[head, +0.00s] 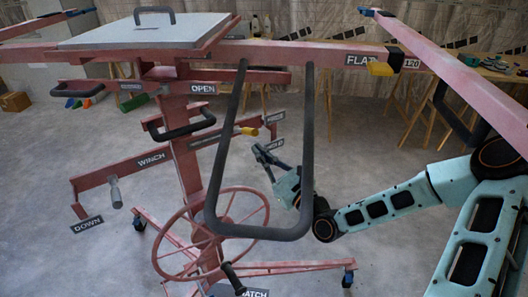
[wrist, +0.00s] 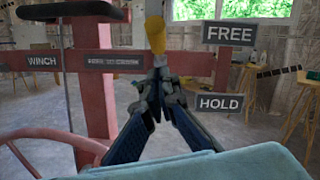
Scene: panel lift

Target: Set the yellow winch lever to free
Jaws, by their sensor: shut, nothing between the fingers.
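The HOLD sign (wrist: 219,103) is lower. My gripper (head: 262,151) is just below and right of the lever in the head view. In the wrist view my gripper's fingertips (wrist: 159,72) come together right below the grip, with nothing between them. I cannot tell whether they touch the lever.
A dark U-shaped bar (head: 308,150) hangs in front of my gripper in the head view. The red handwheel (head: 265,212) is below left. A red WINCH beam (head: 150,160) carries a grey handle. Another yellow grip (head: 380,69) is by the FLAT sign.

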